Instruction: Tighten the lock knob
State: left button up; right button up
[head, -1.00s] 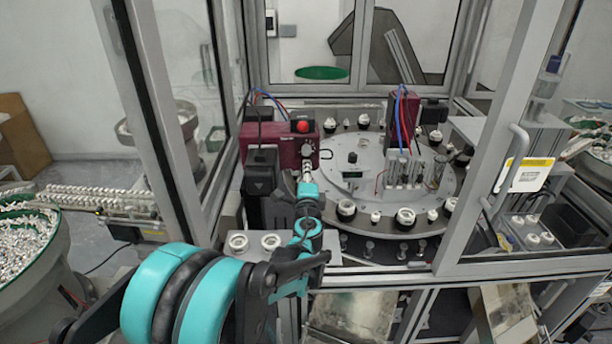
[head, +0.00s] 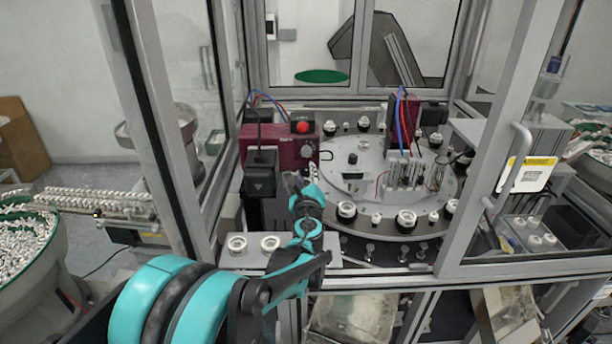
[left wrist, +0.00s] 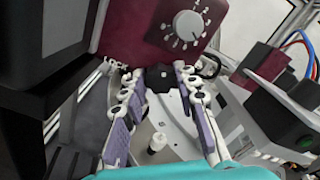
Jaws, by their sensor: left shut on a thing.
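The lock knob, a small black part (left wrist: 160,78), sits below the dial in the left wrist view. My left gripper (left wrist: 160,71) has one finger on each side of it and is shut on it. In the head view my left gripper (head: 305,180) is in front of the dark red unit (head: 284,147) and hides the knob there. The silver dial with numbers (left wrist: 188,25) is on the front of the red unit, above the fingers, and is not touched. My right gripper is not in view.
A black box (head: 260,172) stands close to the left of my gripper. The round table (head: 352,184) with white and black caps lies to the right. A glass door frame (head: 165,120) rises at the left. White rings (head: 270,242) sit on the front ledge.

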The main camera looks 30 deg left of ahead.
pick_arm(q)
jog(key=shift+d+m, duration=0.1)
jog(key=shift+m, duration=0.4)
jog(key=o, duration=1.2)
jog(key=shift+c, duration=0.2)
jog(key=shift+s, duration=0.1)
jog(key=v, duration=1.2)
